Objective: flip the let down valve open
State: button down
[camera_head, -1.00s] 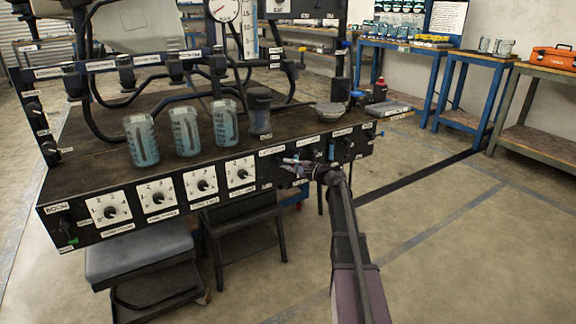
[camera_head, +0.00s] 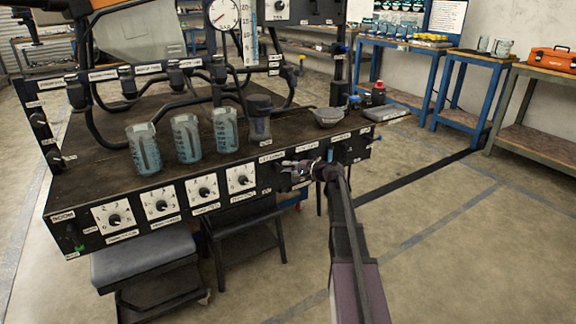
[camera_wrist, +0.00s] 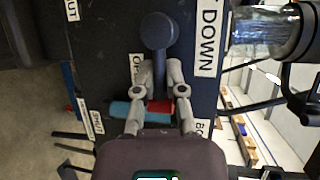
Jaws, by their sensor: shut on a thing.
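The let down valve's lever (camera_wrist: 158,62) is dark blue-grey, with a round end (camera_wrist: 157,30) at the top of the wrist view. It stands on the dark panel beside a white label ending in DOWN (camera_wrist: 208,38). My gripper (camera_wrist: 157,68) has one finger on each side of the lever and is shut on it. In the head view my gripper (camera_head: 290,164) is at the bench's front panel, right of the white dials. The lever itself is hard to make out there. A red and cyan cylinder (camera_wrist: 120,109) lies across the wrist view behind my fingers, partly hidden.
Several ribbed clear cups (camera_head: 187,138) stand on the bench top (camera_head: 100,185) above the dials (camera_head: 156,203). A grey bowl (camera_head: 328,116) and a red-capped bottle (camera_head: 378,94) sit at its right end. A stool (camera_head: 150,247) stands below. Floor to the right is open.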

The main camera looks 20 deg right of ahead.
jog(key=c, duration=0.7)
grip_release()
jog(key=shift+f, duration=0.1)
